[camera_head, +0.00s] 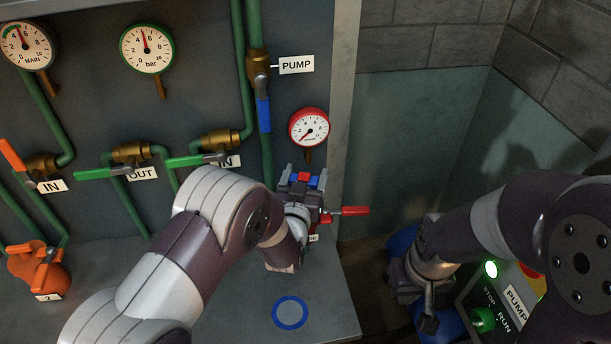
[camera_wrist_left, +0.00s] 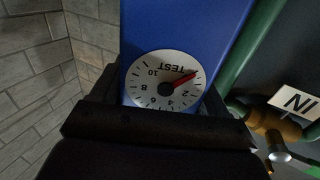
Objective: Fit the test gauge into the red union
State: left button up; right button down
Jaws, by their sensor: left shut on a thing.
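The test gauge (camera_wrist_left: 165,82) fills the middle of the left wrist view. It has a white dial marked TEST, upside down in that view, with a red needle and a blue body. My left gripper (camera_head: 303,184) is shut on it; the dial lies between the dark fingers. In the head view only small blue parts of the gauge (camera_head: 297,185) show between the fingers. A small red part (camera_head: 304,177) shows there too; I cannot tell whether it is the red union. My right gripper (camera_head: 428,310) hangs low at the right, and its jaw opening is unclear.
A red-rimmed gauge (camera_head: 309,128) is just above my left gripper. A red lever (camera_head: 348,211) sticks out to its right. The blue lever (camera_head: 263,115) and green pipes are to its left. A blue ring (camera_head: 290,312) marks the bare shelf. A pump box (camera_head: 508,300) stands beside my right arm.

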pick_arm(q)
jog(key=shift+f, duration=0.35)
jog(key=o, duration=1.7)
jog(key=shift+r, duration=0.45)
jog(key=shift+s+f, duration=0.15)
jog(key=shift+s, duration=0.15)
jog(key=s+a+b, duration=0.2)
jog(key=s, duration=0.9)
jog(key=a+f+n+g+y, duration=0.1)
jog(key=a+f+g+y, duration=0.1)
jog(key=a+f+g, duration=0.35)
jog(key=s+a+g, duration=0.3)
jog(key=s, duration=0.2)
jog(key=s+a+g+y, duration=0.1)
jog(key=s+a+g, duration=0.3)
jog(key=s, duration=0.1)
jog(key=s+a+r+n+g, duration=0.1)
jog(key=s+a+g, duration=0.2)
jog(key=s+a, duration=0.1)
jog(key=shift+s+g, duration=0.35)
jog(key=shift+s, duration=0.3)
